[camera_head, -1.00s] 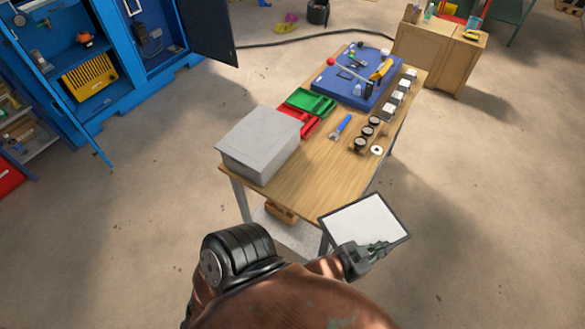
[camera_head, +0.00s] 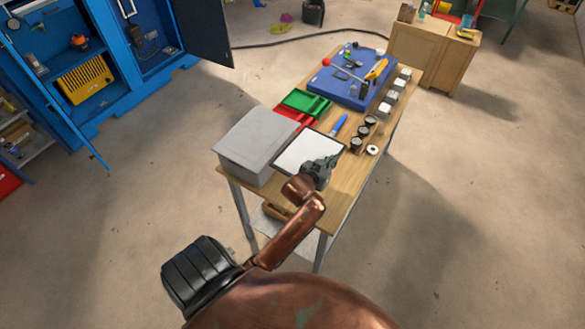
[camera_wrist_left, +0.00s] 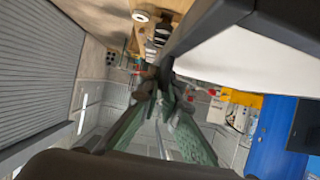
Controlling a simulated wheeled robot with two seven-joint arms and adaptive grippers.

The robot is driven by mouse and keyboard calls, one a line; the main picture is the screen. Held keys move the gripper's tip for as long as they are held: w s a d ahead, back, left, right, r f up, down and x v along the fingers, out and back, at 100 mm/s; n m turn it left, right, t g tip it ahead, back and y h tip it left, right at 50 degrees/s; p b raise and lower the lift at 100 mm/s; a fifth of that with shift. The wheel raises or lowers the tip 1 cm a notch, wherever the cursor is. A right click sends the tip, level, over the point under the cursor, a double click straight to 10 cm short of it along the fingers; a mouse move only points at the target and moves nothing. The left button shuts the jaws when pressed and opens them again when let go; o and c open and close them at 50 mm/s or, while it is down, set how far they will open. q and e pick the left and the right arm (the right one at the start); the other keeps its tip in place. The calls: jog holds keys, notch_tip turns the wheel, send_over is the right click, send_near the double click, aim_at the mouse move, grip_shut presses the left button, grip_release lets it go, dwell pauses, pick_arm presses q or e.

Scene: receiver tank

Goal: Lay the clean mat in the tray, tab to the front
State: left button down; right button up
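A flat white square panel (camera_head: 302,152) with a thin dark rim, perhaps the mat, shows in the head view over the table's near half, right of the grey box. My left gripper (camera_head: 328,163) is at its right edge and holds it by the dark rim. The left wrist view shows the panel's white face (camera_wrist_left: 250,55) and dark rim close beside the green fingers (camera_wrist_left: 165,92). I cannot tell whether the panel touches the table or make out a tab. No tray is clearly identifiable beneath it. My right gripper is out of view.
The wooden table (camera_head: 345,190) bears a closed grey box (camera_head: 255,145), red and green trays (camera_head: 305,101), a blue wrench (camera_head: 339,125), black round parts (camera_head: 364,134), a white ring (camera_head: 373,150) and a blue board (camera_head: 350,88). The table's front right is bare.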

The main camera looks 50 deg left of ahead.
aim_at(329, 150)
pick_arm(q)
jog(key=shift+n, duration=0.3)
jog(key=w+a+r, duration=0.2)
jog(key=a, duration=0.1)
jog(key=shift+w, duration=0.1)
jog(key=shift+w+a+f+y, duration=0.1)
jog(key=shift+a+f+y, duration=0.05)
jog(key=shift+f+y, duration=0.25)
notch_tip(329, 150, down, 17)
jog(key=shift+f+b, duration=0.1)
jog(key=shift+b, duration=1.1)
jog(key=c, duration=2.2)
grip_release()
jog(key=shift+o, duration=0.2)
